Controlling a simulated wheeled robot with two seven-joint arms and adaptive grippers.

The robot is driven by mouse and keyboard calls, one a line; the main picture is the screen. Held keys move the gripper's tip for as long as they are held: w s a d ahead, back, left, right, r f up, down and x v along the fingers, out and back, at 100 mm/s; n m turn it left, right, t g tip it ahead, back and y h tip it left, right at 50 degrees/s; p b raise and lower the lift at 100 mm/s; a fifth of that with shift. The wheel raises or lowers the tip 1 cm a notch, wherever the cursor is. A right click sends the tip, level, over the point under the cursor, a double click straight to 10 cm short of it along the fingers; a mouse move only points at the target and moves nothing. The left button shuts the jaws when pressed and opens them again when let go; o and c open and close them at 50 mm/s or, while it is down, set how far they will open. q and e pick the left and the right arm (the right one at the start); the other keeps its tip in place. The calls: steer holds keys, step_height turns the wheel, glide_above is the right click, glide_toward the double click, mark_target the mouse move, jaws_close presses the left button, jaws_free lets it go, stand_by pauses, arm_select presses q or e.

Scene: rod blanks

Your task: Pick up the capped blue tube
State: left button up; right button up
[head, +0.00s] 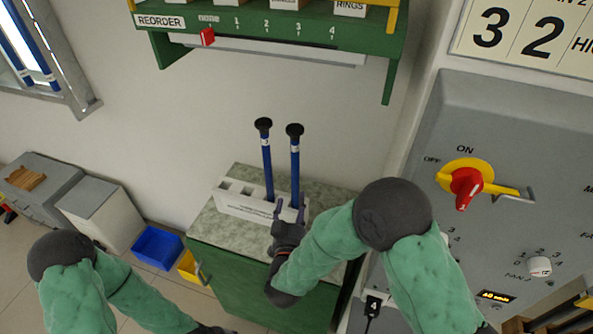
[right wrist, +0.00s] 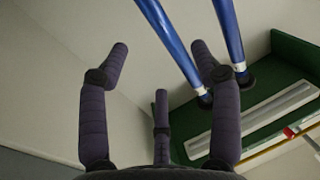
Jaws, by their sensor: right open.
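Two blue tubes with black tops stand upright, slightly tilted in the picture, in a white rack (head: 240,204) on a cabinet. The left tube (head: 267,165) and the right tube (head: 295,172) stand side by side. My right gripper (head: 289,208) is open and empty, in front of the rack at the right tube's lower part. In the right wrist view its spread fingers (right wrist: 160,65) show, with the left tube (right wrist: 165,35) and the right tube (right wrist: 229,30) towards the right finger, not clearly between the fingers. My left arm is at lower left; its fingers are out of frame.
The green cabinet (head: 235,275) has a pale marbled top. A green shelf (head: 280,28) hangs on the wall above the tubes. A grey control panel (head: 520,130) with a red switch (head: 466,185) stands close on the right. Blue (head: 157,247) and yellow (head: 188,267) bins sit on the floor.

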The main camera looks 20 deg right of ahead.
mark_target(297, 183)
steer(key=x, duration=0.4)
steer(key=shift+w+d+r, duration=0.1)
steer(key=shift+f+b+x, duration=0.1)
steer(key=shift+b+x, duration=0.15)
steer(key=shift+x, duration=1.25)
steer(key=shift+f+b+x, duration=0.15)
steer(key=shift+b+x, duration=0.05)
steer(key=shift+x, duration=1.3)
steer(key=c, duration=1.3)
